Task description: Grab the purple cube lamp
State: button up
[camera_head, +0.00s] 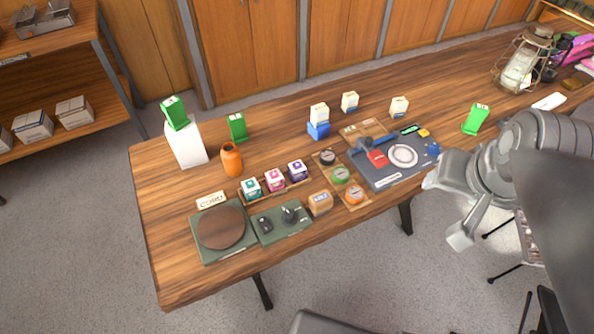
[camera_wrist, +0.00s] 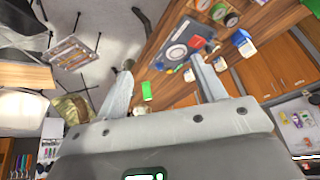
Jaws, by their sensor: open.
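The purple cube lamp (camera_head: 297,171) is a small purple and white cube. It sits at the right end of a wooden tray (camera_head: 285,191), beside a pink cube (camera_head: 275,181) and a teal cube (camera_head: 251,188). My gripper (camera_head: 445,207) is open and empty at the right of the head view, well to the right of the purple cube. In the wrist view, my gripper's two fingers (camera_wrist: 162,66) are spread with nothing between them. I cannot make out the purple cube in the wrist view.
A grey device board (camera_head: 388,183) and a strip of round discs (camera_head: 340,174) stand between my gripper and the cubes. An orange jar (camera_head: 231,160) is left of the tray. Green panels (camera_head: 285,224) lie in front. The table's left end has free room.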

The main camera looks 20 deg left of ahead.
jog(key=w+a+m+g+y, duration=0.1)
jog(key=w+a+m+g, duration=0.1)
jog(key=w+a, duration=0.5)
jog(key=m+g+y, duration=0.2)
jog(key=m+g, duration=0.4)
send_near(298, 164)
jog(key=x, duration=1)
jog(key=shift+s+a+f, duration=0.1)
jog(key=shift+s+f, duration=0.05)
jog(key=shift+f, duration=0.2)
jog(key=c, duration=1.1)
jog(key=shift+r, duration=0.1)
